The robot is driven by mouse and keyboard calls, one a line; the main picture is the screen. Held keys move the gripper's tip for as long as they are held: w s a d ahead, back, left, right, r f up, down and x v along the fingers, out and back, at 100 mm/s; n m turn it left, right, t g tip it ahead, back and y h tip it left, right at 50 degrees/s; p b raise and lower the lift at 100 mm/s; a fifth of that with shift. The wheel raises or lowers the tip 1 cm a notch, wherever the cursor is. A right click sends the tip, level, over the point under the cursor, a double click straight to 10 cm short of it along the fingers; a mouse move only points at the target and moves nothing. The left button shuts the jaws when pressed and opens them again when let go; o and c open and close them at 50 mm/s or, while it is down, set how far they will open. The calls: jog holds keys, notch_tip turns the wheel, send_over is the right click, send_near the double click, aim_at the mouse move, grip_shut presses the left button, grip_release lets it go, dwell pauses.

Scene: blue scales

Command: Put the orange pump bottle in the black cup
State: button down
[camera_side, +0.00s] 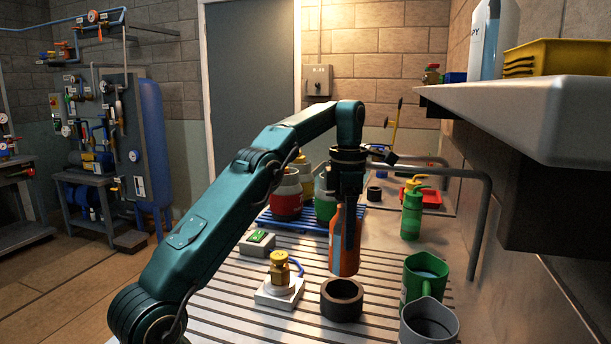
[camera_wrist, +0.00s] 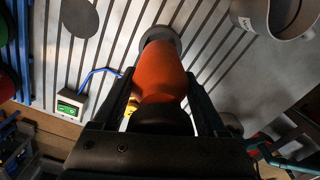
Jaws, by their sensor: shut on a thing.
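The orange pump bottle (camera_side: 344,254) hangs upright from my gripper (camera_side: 347,196) in the side view. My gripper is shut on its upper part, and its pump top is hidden. The black cup (camera_side: 342,301) stands on the slatted table just below the bottle. A small gap shows between the bottle's base and the cup's rim. In the wrist view the bottle (camera_wrist: 160,72) lies between the fingers (camera_wrist: 162,90). The cup (camera_wrist: 160,32) shows as a dark ring around its far end, and the inside of the cup is hidden.
A brass weight (camera_side: 279,271) sits on a white base left of the cup. A green mug (camera_side: 421,279) and a grey jug (camera_side: 430,322) stand to the right. A green pump bottle (camera_side: 412,215) is behind. A blue platform (camera_side: 266,221) holds several jars. A shelf (camera_side: 540,115) overhangs the right.

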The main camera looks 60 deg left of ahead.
aim_at(343, 267)
jog(key=shift+f, duration=4.4)
jog(key=shift+f, duration=0.15)
grip_release()
jog(key=shift+r, duration=3.9)
